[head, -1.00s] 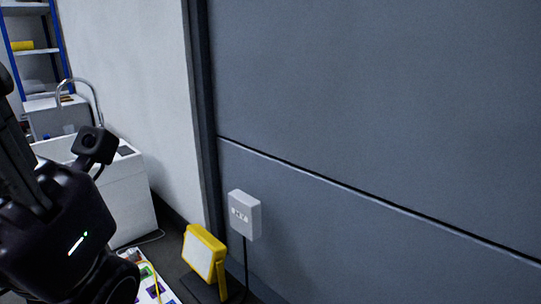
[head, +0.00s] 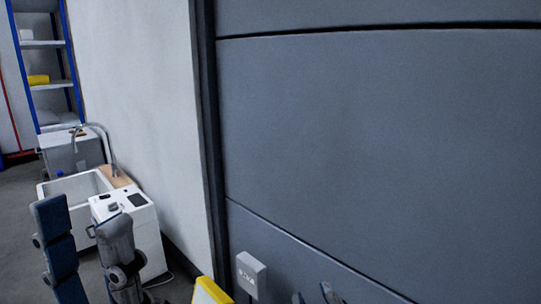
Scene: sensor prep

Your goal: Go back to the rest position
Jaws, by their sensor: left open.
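My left gripper (head: 83,226) is at the lower left of the head view, its fingers pointing up and standing apart. It is open, with nothing between the fingers. Behind it is the white sink unit. My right gripper (head: 313,294) shows only as two fingertips at the bottom edge, apart from each other in front of the grey wall panel. Nothing shows between them; the rest of it is out of frame.
A white sink unit (head: 145,215) with a curved tap stands at left. Blue-framed shelving (head: 45,87) is behind it. A grey wall box (head: 251,273) hangs on the grey panel (head: 380,130). A yellow-framed lamp (head: 210,291) is cut off at the bottom edge.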

